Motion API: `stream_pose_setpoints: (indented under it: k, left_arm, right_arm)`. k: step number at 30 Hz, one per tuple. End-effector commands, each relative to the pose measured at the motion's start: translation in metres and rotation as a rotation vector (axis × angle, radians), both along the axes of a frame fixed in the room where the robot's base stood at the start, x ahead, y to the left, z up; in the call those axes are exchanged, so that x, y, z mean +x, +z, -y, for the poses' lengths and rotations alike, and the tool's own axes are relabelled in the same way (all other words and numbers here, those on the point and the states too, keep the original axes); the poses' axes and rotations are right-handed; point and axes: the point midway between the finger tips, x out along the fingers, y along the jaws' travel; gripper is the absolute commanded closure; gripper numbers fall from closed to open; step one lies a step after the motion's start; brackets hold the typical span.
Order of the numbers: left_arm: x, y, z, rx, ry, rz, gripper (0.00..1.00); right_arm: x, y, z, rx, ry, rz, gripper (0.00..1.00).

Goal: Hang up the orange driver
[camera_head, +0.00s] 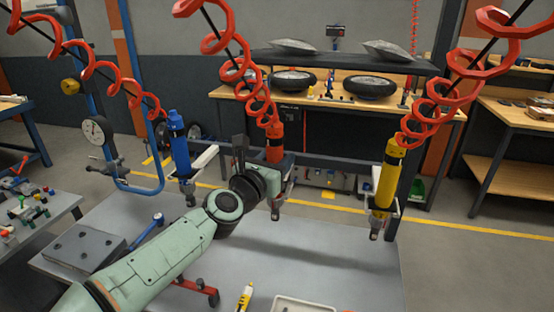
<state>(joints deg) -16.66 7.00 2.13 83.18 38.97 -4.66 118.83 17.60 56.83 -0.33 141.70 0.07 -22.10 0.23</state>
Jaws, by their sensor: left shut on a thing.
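The orange driver (275,146) is upright on a red coiled cord over the middle of the grey table. My left gripper (279,170) is shut on it around the middle of its body. The driver's metal nose shows below the gripper. My wrist and the gripper hide part of the body, and I cannot tell whether the driver touches a holder behind. My right gripper is not in view.
A blue driver (179,146) hangs to the left and a yellow driver (388,176) to the right, each on a red coil. A white tray (303,304), a yellow-handled tool (245,297) and a grey block (84,247) are on the table (330,255). The table's right middle is clear.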

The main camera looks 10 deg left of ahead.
Motion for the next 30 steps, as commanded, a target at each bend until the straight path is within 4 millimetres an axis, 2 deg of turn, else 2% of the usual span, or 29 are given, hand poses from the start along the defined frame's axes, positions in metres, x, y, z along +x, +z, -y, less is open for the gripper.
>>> stream_pose_setpoints:
  k: [19, 20, 22, 30]
  left_arm:
    - [-0.0004, -0.0045, -0.0003, -0.001, 0.001, 0.004, 1.0]
    - [-0.0004, -0.0043, -0.0003, -0.001, 0.001, 0.004, 0.5]
    - [-0.0003, -0.0041, -0.0003, -0.001, 0.001, 0.004, 0.28]
    - [0.0002, -0.0078, 0.0002, 0.001, -0.001, -0.003, 0.27]
  right_arm:
    - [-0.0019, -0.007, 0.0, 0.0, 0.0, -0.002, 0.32]
    - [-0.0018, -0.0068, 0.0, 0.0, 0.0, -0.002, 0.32]
    - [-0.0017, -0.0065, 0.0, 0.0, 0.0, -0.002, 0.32]
    - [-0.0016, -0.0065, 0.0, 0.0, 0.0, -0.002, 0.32]
